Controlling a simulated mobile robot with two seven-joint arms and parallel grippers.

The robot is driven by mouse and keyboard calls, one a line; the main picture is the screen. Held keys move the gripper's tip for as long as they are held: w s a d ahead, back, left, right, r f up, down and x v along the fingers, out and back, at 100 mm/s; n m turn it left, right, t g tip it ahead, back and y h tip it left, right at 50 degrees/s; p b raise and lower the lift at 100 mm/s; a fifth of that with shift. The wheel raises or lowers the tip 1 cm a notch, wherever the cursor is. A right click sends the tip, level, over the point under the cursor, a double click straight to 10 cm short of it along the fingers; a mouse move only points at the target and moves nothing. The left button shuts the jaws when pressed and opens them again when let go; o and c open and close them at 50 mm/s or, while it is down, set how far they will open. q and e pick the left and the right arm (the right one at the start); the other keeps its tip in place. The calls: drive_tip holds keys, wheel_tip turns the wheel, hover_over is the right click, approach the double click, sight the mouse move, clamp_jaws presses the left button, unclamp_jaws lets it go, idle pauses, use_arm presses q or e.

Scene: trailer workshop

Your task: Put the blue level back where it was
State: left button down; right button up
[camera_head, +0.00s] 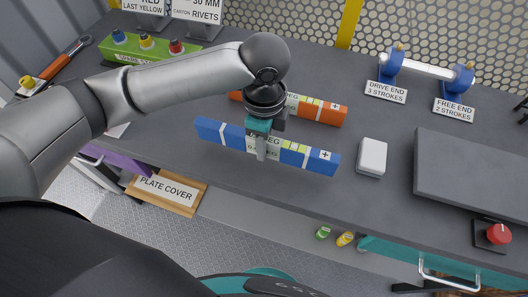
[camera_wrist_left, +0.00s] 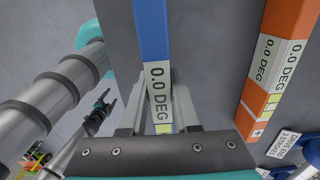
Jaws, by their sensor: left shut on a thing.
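The blue level (camera_head: 217,131) is a long bar with a pale "DEG" label and a plus mark at its right end. My left gripper (camera_head: 262,150) is shut around its middle, with the fingers on either side. In the left wrist view the blue level (camera_wrist_left: 152,35) runs between the fingers of the left gripper (camera_wrist_left: 157,110). Its height above the bench is hard to judge. An orange level (camera_head: 328,113) lies behind it, partly hidden by my left wrist; it also shows in the left wrist view (camera_wrist_left: 285,35).
A white box (camera_head: 372,157) stands just right of the blue level. A dark grey slab (camera_head: 475,175) and a red knob (camera_head: 498,234) are farther right. A blue-ended roller (camera_head: 428,68) and a green holder (camera_head: 150,52) stand at the back. The bench front edge is near.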

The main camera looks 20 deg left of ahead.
use_arm(q)
wheel_tip(320, 180, down, 3)
drive_tip(key=shift+f, duration=0.2)
drive_tip(key=c, duration=0.6)
unclamp_jaws()
drive_tip(key=shift+f, duration=0.1)
drive_tip(key=shift+c, duration=0.2)
wheel_tip(320, 180, up, 12)
drive_tip(key=shift+r+p, duration=0.15)
drive_tip(key=shift+p, duration=1.1)
